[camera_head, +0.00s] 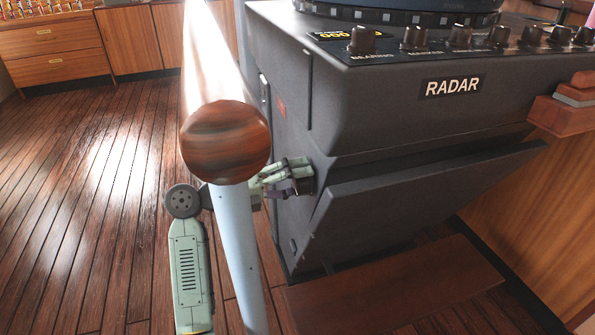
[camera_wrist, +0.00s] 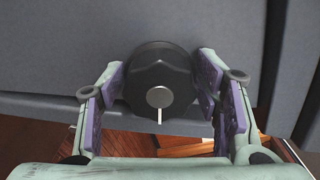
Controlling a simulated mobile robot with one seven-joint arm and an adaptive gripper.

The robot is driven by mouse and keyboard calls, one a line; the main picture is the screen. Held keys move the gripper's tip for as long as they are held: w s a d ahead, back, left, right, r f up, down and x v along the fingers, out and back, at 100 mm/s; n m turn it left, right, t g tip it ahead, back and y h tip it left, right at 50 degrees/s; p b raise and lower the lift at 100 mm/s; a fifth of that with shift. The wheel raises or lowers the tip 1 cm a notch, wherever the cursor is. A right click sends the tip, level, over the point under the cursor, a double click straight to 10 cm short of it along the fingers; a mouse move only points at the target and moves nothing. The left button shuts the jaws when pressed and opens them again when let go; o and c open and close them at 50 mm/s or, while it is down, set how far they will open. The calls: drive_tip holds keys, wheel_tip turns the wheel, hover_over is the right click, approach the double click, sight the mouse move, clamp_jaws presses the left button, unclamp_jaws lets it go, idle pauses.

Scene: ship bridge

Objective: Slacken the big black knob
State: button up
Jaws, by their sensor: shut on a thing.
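The big black knob (camera_wrist: 160,68) sits in the middle of the wrist view, on the side of the dark grey radar console. In the head view my gripper (camera_head: 296,178) reaches the left side of the radar console (camera_head: 400,120). There the knob is hidden by my fingers.
A wooden-ended rail (camera_head: 225,142) stands close in front, hiding part of my arm. Small knobs (camera_head: 362,40) line the console's top edge. A brown step (camera_head: 395,285) lies at its foot. Wooden floor (camera_head: 90,190) is clear on the left, with cabinets (camera_head: 50,50) behind.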

drive_tip(key=n+p, duration=0.3)
drive_tip(key=n, duration=0.1)
drive_tip(key=shift+r+n+p, duration=0.1)
drive_tip(key=shift+n+p, duration=0.2)
drive_tip(key=shift+p, duration=0.1)
drive_tip(key=n+p, duration=0.4)
drive_tip(key=p, duration=0.1)
drive_tip(key=shift+n, duration=0.3)
drive_tip(key=n+p, duration=0.5)
drive_tip(key=p, duration=0.2)
drive_tip(key=shift+s, duration=0.15)
drive_tip(key=n+p, duration=0.2)
drive_tip(key=p, duration=0.1)
drive_tip(key=shift+f, duration=0.25)
drive_tip(key=shift+f+n+p, duration=0.15)
drive_tip(key=shift+n+p, duration=0.35)
drive_tip(key=shift+p, duration=0.15)
drive_tip(key=shift+f, duration=0.1)
drive_tip(key=o, duration=1)
drive_tip(key=shift+c, duration=0.2)
